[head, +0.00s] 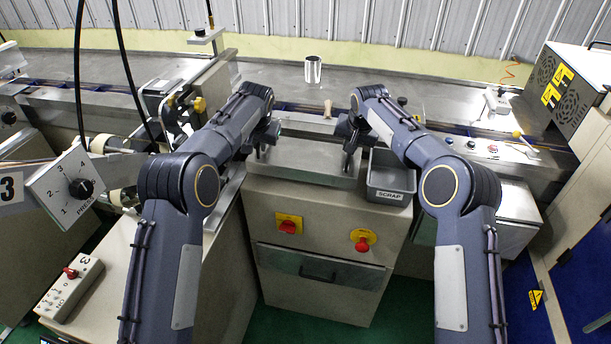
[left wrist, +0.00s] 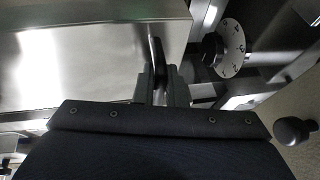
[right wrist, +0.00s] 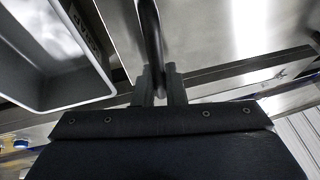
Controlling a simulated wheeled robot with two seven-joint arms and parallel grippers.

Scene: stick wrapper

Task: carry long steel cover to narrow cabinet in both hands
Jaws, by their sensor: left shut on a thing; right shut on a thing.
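The long steel cover (head: 305,158) is a flat shiny plate, roughly level, over the top of the beige narrow cabinet (head: 320,222). I cannot tell whether it rests on the cabinet or hangs just above it. My left gripper (head: 262,150) is shut on the dark handle at the cover's left end; the cover (left wrist: 85,50) also fills much of the left wrist view. My right gripper (head: 350,158) is shut on the handle at the right end, which shows as a dark bar (right wrist: 150,35) in the right wrist view.
A machine with a dial box (head: 65,187) stands at the left. A steel bench (head: 420,90) runs behind, with a shiny cup (head: 313,70) on it.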

